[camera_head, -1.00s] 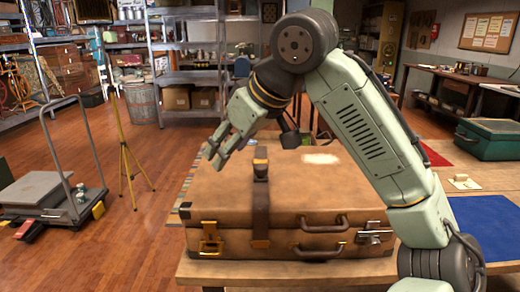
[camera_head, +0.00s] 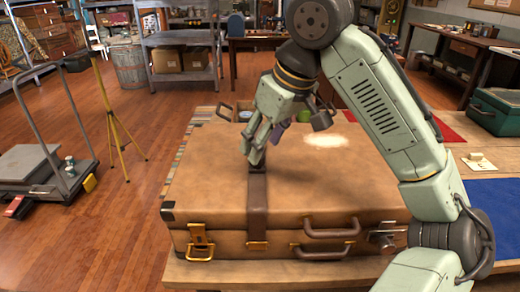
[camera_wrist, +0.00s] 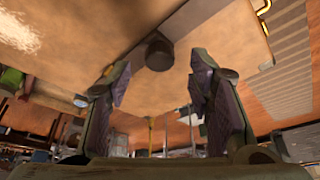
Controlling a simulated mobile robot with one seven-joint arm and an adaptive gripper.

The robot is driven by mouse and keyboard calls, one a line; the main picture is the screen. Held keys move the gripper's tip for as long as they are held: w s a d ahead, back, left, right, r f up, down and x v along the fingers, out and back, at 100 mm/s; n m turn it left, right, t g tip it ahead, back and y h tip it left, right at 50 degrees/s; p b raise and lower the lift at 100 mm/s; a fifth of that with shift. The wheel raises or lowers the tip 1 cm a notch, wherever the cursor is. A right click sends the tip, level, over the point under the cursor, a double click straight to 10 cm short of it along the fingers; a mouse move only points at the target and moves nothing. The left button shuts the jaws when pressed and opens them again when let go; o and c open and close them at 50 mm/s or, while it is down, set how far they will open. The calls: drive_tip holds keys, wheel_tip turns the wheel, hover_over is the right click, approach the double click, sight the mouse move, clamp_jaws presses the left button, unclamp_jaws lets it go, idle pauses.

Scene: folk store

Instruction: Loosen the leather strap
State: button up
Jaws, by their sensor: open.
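A large brown leather suitcase (camera_head: 350,190) lies shut on a wooden table. A dark brown leather strap (camera_head: 258,205) runs over its lid and down the front to a brass fitting (camera_head: 257,246). My gripper (camera_head: 252,160) points down at the strap's far end on the lid and hides part of it. In the wrist view, my gripper's fingers (camera_wrist: 157,78) are apart with nothing held between them. A dark rounded end of the strap (camera_wrist: 159,52) lies just beyond the gap between the fingertips. Whether the fingers touch the lid I cannot tell.
The suitcase front has a brass latch (camera_head: 200,240), a handle (camera_head: 330,231) and another latch at right. A blue mat (camera_head: 497,205) and a green case (camera_head: 497,110) lie to the right. A yellow tripod (camera_head: 110,125) and a cart (camera_head: 30,165) stand on the floor at left.

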drive_tip(key=shift+x, duration=1.75)
drive_tip(key=shift+c, duration=0.6)
clamp_jaws()
